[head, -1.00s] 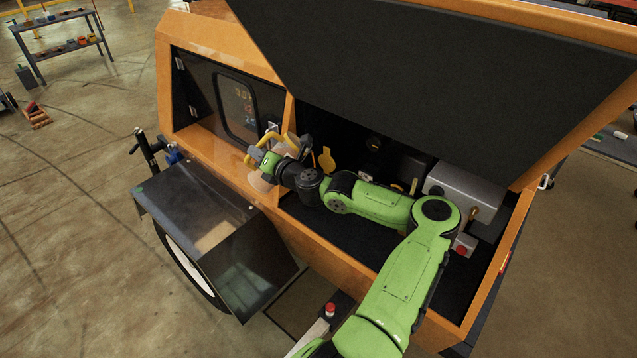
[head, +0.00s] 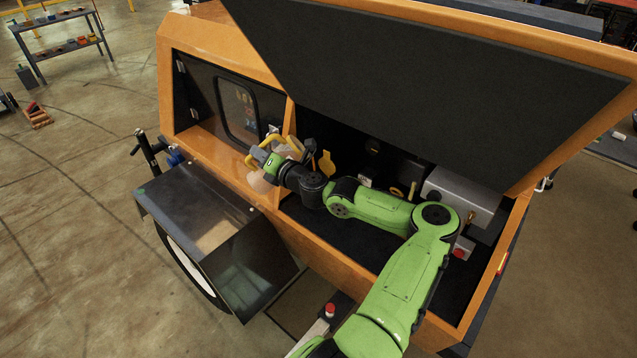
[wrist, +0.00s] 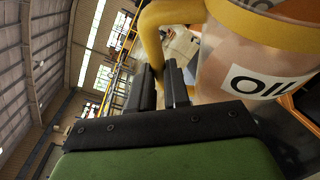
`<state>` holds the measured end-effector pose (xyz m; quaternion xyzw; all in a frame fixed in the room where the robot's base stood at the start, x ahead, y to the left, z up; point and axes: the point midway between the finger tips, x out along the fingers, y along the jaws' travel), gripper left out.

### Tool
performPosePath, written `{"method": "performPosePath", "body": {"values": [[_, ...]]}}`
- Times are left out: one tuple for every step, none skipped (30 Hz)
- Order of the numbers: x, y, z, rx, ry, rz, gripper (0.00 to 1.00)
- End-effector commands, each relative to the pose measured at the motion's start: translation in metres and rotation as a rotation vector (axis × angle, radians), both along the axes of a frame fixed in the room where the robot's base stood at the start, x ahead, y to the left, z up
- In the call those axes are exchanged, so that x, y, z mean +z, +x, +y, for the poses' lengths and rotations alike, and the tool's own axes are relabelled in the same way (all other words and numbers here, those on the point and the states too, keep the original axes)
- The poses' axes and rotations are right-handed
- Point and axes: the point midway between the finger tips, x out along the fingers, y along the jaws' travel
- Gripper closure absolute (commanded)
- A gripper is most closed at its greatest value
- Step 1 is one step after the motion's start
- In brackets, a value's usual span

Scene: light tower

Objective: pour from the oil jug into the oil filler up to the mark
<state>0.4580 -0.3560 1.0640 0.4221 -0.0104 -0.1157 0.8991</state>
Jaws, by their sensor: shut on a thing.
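The oil jug has a pale, see-through body, a yellow handle and a yellow top. In the wrist view its body (wrist: 222,62) and black "OIL" label fill the right side. My gripper (wrist: 162,84) is shut on the yellow handle at the upper middle. In the head view the jug (head: 260,184) is partly behind my gripper (head: 262,158), above the front edge of the orange machine, left of the open bay. A yellow flat piece (head: 326,163) stands in the bay right of the jug; I cannot tell if it belongs to the oil filler. The filler opening and mark are not clearly visible.
The raised dark lid (head: 430,90) hangs over the bay. A display panel (head: 238,108) is left of the jug. A grey box (head: 460,192) sits at the bay's right. A dark metal fender (head: 205,215) juts out below the jug.

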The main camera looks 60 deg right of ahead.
Motion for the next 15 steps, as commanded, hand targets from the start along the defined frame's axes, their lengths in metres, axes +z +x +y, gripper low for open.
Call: {"method": "performPosePath", "body": {"values": [[0.0027, -0.0001, -0.0004, -0.001, 0.002, -0.006, 1.00], [0.0029, -0.0001, -0.0004, 0.000, 0.003, -0.007, 1.00], [0.0031, -0.0002, -0.0005, 0.000, 0.004, -0.009, 1.00], [0.0033, -0.0002, -0.0006, -0.001, 0.006, -0.009, 1.00], [0.0035, -0.0003, -0.0007, -0.001, 0.008, -0.011, 1.00], [0.0037, -0.0004, -0.0007, 0.000, 0.010, -0.012, 1.00], [0.0039, -0.0004, -0.0008, -0.001, 0.010, -0.014, 1.00], [0.0041, -0.0005, -0.0009, 0.000, 0.012, -0.015, 1.00], [0.0043, -0.0005, -0.0010, -0.001, 0.014, -0.016, 1.00], [0.0046, -0.0006, -0.0011, 0.000, 0.015, -0.017, 1.00], [0.0048, -0.0006, -0.0011, 0.000, 0.016, -0.018, 1.00], [0.0050, -0.0007, -0.0012, -0.001, 0.018, -0.019, 1.00], [0.0051, -0.0007, -0.0014, 0.000, 0.019, -0.020, 1.00], [0.0053, -0.0008, -0.0014, -0.001, 0.021, -0.022, 1.00], [0.0054, -0.0008, -0.0015, -0.001, 0.022, -0.022, 1.00]]}}
